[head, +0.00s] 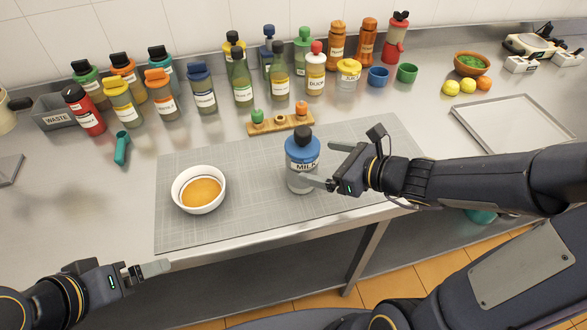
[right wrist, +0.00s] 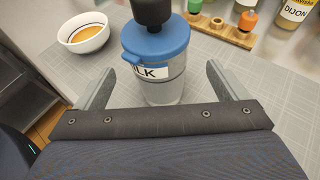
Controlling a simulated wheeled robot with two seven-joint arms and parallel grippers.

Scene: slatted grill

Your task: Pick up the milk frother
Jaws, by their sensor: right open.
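The milk frother (head: 302,160) is a clear jar with a blue lid, a black knob and a MILK label. It stands upright on the grey cutting mat (head: 240,150), right of a white bowl. My right gripper (head: 327,166) is open, with its fingers pointing at the jar from the right. In the right wrist view the frother (right wrist: 158,60) stands between and just beyond the spread fingers (right wrist: 160,75); whether they touch it I cannot tell. My left gripper (head: 150,269) is low at the left, away from the frother, over the counter's front edge; its jaw opening is unclear.
The white bowl (head: 199,206) of orange liquid sits on the mat's left. A wooden holder (head: 268,126) with small shakers stands behind the frother. Several labelled bottles line the back. A teal-handled tool (head: 121,148) lies at the left. The mat in front of the frother is clear.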

